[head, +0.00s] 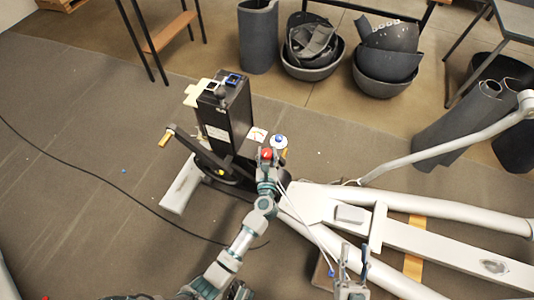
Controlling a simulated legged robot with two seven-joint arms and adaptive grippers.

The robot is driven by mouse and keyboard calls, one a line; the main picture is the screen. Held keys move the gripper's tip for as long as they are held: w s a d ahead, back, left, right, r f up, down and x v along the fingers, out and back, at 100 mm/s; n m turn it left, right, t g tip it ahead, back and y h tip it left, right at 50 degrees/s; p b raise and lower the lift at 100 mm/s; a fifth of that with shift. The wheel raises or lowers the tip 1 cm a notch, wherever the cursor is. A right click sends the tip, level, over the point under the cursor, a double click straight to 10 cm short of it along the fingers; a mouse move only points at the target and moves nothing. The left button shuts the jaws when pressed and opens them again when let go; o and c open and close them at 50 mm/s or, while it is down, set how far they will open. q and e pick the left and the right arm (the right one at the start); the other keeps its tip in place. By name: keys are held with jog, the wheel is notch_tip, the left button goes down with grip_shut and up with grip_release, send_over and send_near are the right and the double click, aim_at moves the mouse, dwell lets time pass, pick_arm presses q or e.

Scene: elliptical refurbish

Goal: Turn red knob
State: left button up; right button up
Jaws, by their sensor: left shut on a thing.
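The red knob (267,154) sits near the middle of the head view, beside the black upright housing of the elliptical machine (229,120). My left gripper (267,157) reaches up from below and is shut on the red knob, with its fingers around it and hiding part of it. My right gripper (354,258) is at the bottom centre right, away from the knob. Its two fingers are apart with nothing visible between them.
A pedal crank (190,148) sticks out left of the housing. White frame rails (440,255) run to the right. A black cable (95,178) lies on the grey mat. Dark bowls (312,65) and bins (258,38) stand at the back. The mat at left is mostly clear.

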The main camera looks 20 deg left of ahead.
pick_arm(q)
jog(key=m+h+p, duration=0.1)
jog(key=h+p, duration=0.1)
jog(key=shift+a+r+m+t+h, duration=0.15)
jog(key=shift+m+t+h, duration=0.15)
jog(key=shift+m+t, duration=0.1)
jog(key=m+h+p, duration=0.1)
jog(key=h, duration=0.1)
jog(key=m+h+p, duration=0.1)
jog(key=m+h, duration=0.1)
jog(key=h, duration=0.1)
jog(key=shift+f+m, duration=0.2)
jog(key=shift+m, duration=0.1)
jog(key=shift+f+m+h, duration=0.1)
jog(key=shift+m+h, duration=0.2)
jog(key=shift+h, duration=0.5)
jog(key=shift+f+m+g+h, duration=0.1)
jog(key=shift+m+g+h, duration=0.2)
jog(key=shift+m+h, duration=0.6)
jog(key=shift+m+g+h+b, duration=0.4)
jog(key=shift+m+g+h, duration=0.4)
jog(key=shift+h, duration=1)
pick_arm(e)
notch_tip(320, 180, down, 8)
jog(key=w+g+h, duration=0.1)
jog(key=g, duration=0.5)
jog(key=shift+d+r, duration=0.15)
jog(key=shift+d, duration=0.15)
